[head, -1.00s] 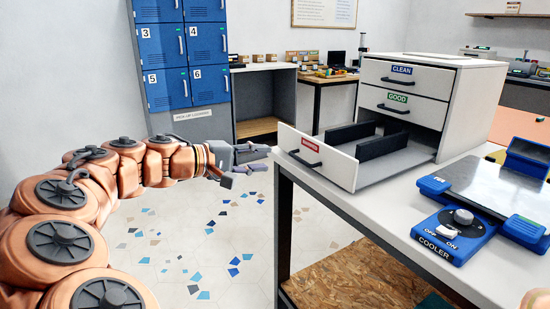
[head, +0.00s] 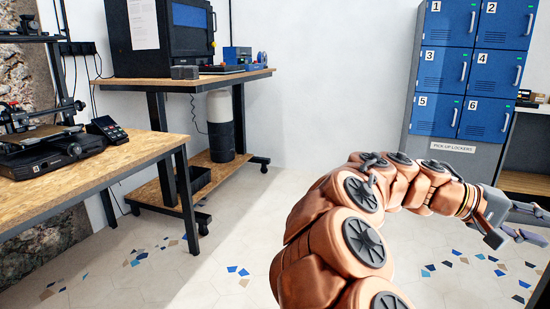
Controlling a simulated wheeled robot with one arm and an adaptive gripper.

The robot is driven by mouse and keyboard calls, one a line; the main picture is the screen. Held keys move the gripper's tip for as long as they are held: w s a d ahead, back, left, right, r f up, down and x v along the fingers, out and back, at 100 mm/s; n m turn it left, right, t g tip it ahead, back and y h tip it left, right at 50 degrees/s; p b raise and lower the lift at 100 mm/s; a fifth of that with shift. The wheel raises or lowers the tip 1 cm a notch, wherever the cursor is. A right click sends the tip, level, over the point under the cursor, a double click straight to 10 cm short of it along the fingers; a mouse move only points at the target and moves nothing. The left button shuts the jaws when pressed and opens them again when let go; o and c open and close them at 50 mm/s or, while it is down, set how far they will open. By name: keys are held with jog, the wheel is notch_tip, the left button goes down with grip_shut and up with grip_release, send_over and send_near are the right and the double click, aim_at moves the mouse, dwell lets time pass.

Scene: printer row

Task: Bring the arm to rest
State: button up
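My arm curves up from the bottom of the head view and stretches to the right. My gripper (head: 535,222) is at the right edge of the view, above the tiled floor. Its fingers look spread apart with nothing seen between them, though the tips run close to or past the picture edge.
A table with a 3D printer (head: 40,150) stands at the left. Behind it is a wheeled workbench (head: 200,84) with a large black machine (head: 165,38). Blue numbered lockers (head: 465,70) stand at the right. The floor (head: 235,230) between is clear.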

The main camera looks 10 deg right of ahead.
jog(key=s+a+r+n+t+y+p, duration=0.2)
jog(key=s+a+r+y+p, duration=0.2)
jog(key=a+p, duration=0.7)
jog(key=s+a+r+n+t+y+p, duration=0.2)
jog(key=s+a+r+y+p, duration=0.2)
jog(key=a+p, duration=0.8)
jog(key=s+a+r+n+t+y+p, duration=0.1)
jog(key=s+a+r+n+y+p, duration=0.1)
jog(key=a+p, duration=0.9)
notch_tip(320, 180, up, 2)
jog(key=s+y, duration=0.1)
jog(key=y, duration=0.2)
jog(key=shift+s+a+r+t+p, duration=0.2)
jog(key=shift+s+a+t+p, duration=0.05)
jog(key=shift+s+t+p, duration=0.15)
jog(key=shift+a, duration=0.1)
